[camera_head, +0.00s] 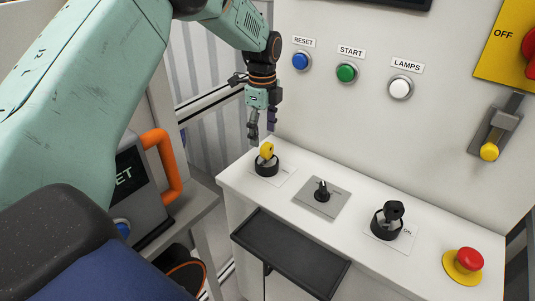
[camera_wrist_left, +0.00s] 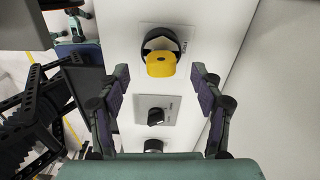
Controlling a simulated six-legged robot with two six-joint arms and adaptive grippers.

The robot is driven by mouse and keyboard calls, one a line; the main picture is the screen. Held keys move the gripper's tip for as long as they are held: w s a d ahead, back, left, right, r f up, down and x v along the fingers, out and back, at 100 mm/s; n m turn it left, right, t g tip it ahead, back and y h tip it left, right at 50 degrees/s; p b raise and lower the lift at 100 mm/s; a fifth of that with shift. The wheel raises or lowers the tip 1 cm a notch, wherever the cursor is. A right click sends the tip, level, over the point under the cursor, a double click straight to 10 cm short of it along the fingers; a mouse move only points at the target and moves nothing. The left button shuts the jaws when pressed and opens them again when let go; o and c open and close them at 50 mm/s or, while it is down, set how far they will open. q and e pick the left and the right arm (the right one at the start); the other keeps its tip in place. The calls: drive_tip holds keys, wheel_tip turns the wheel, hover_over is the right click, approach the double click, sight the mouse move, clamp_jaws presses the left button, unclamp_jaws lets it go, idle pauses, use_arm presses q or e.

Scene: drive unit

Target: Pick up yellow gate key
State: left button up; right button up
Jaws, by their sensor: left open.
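The yellow gate key (camera_head: 267,150) stands upright in a black round holder (camera_head: 266,167) at the left end of the white console. In the left wrist view the yellow key (camera_wrist_left: 161,64) shows ahead of the fingers, roughly centred between them. My left gripper (camera_head: 262,137) is open and empty, just above and behind the key in the head view. In the left wrist view its two fingers (camera_wrist_left: 160,83) stand wide apart, with no finger visibly touching the key. My right gripper is not clearly seen.
A black rotary switch (camera_head: 322,190), a black key (camera_head: 393,211) in its holder and a red emergency button (camera_head: 469,259) stand along the console (camera_head: 350,235). A dark tray (camera_head: 290,253) hangs in front. Reset, start and lamps buttons (camera_head: 346,72) are on the panel behind.

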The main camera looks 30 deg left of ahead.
sight(267, 144)
use_arm(q)
drive_tip(key=f, duration=0.2)
drive_tip(key=d+f, duration=0.1)
drive_tip(key=f, duration=0.3)
drive_tip(key=shift+d+p, duration=0.25)
drive_tip(key=shift+p, duration=0.15)
drive_tip(key=shift+a+f, duration=0.35)
drive_tip(key=shift+a, duration=0.05)
drive_tip(key=shift+w+d+r, duration=0.1)
drive_tip(key=shift+d+r, duration=0.1)
drive_tip(key=shift+d, duration=0.25)
drive_tip(key=c, duration=0.4)
drive_tip(key=shift+a+f, duration=0.15)
drive_tip(key=shift+a, duration=0.25)
drive_tip(key=c, duration=0.6)
drive_tip(key=shift+d, duration=0.2)
drive_tip(key=shift+c, duration=1.4)
